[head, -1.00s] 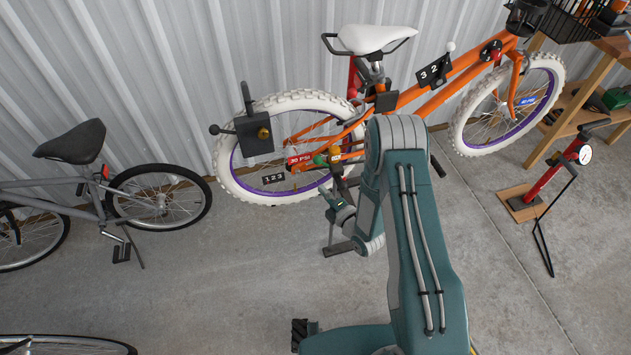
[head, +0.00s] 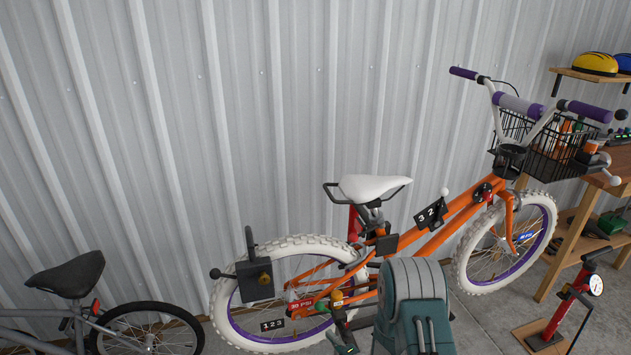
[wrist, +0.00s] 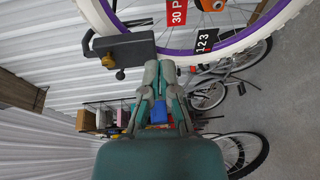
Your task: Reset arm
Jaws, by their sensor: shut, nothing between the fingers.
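My gripper (wrist: 160,82) shows in the wrist view with its two fingers close together and nothing held between them. It is below the white-tired rear wheel (wrist: 245,45) of the orange bike, beside a dark box with a knob (wrist: 122,50). In the head view my teal arm rises at the bottom centre in front of the orange bike (head: 440,225), and its far end is mostly hidden. I cannot tell from these views whether the gripper touches the bike.
A grey bike (head: 75,300) stands at the lower left against the corrugated metal wall (head: 250,110). A red floor pump (head: 565,305) stands at the lower right, near a wooden workbench (head: 585,225). Grey floor shows between the pump and my arm.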

